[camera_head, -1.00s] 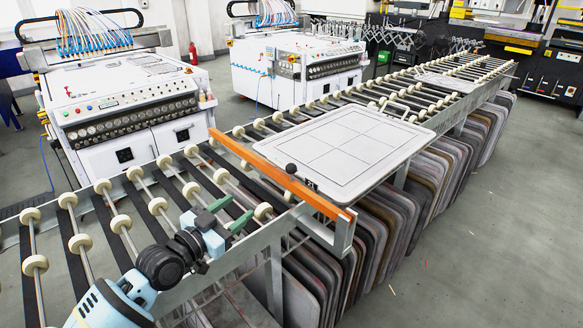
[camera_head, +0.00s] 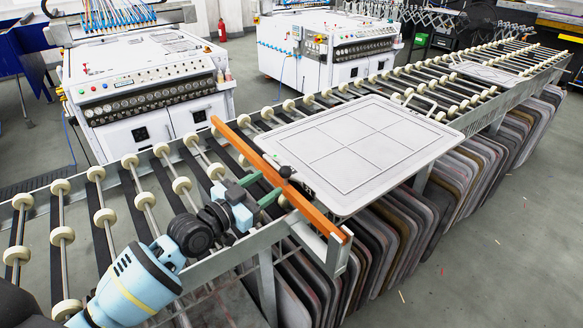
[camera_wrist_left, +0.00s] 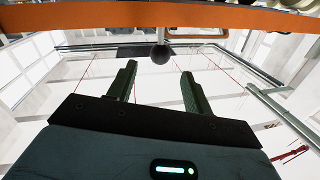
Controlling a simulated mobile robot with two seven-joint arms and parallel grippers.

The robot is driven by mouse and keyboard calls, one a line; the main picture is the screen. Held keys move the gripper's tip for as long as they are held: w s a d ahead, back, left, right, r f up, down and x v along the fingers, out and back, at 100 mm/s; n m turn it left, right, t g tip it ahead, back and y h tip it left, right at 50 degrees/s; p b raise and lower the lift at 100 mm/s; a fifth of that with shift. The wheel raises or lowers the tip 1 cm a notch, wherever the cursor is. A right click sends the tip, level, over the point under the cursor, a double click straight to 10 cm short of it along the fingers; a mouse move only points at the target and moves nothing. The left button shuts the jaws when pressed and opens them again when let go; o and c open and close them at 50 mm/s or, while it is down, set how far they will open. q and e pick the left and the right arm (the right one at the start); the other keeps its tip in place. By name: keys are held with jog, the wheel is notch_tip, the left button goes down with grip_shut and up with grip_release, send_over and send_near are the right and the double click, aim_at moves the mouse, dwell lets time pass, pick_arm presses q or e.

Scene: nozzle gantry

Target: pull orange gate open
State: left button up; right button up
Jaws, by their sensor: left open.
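The orange gate (camera_head: 252,158) is a long bar lying across the roller conveyor, in front of a grey board. A black ball knob (camera_head: 285,171) sits on it near its right part. My left gripper (camera_head: 266,188) is just left of the gate, its green fingers pointing at the knob. In the left wrist view the orange gate (camera_wrist_left: 100,18) crosses the top, and the knob (camera_wrist_left: 160,54) hangs just beyond the gap between the two open fingers (camera_wrist_left: 157,78). The fingers look apart from the knob. My right gripper does not show.
The grey board (camera_head: 365,140) lies flat on the conveyor rollers (camera_head: 145,199) right of the gate.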

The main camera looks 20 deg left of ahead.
aim_at(281, 175)
pick_arm(q)
jog(key=shift+x, duration=3.85)
jog(key=shift+c, duration=0.4)
grip_shut()
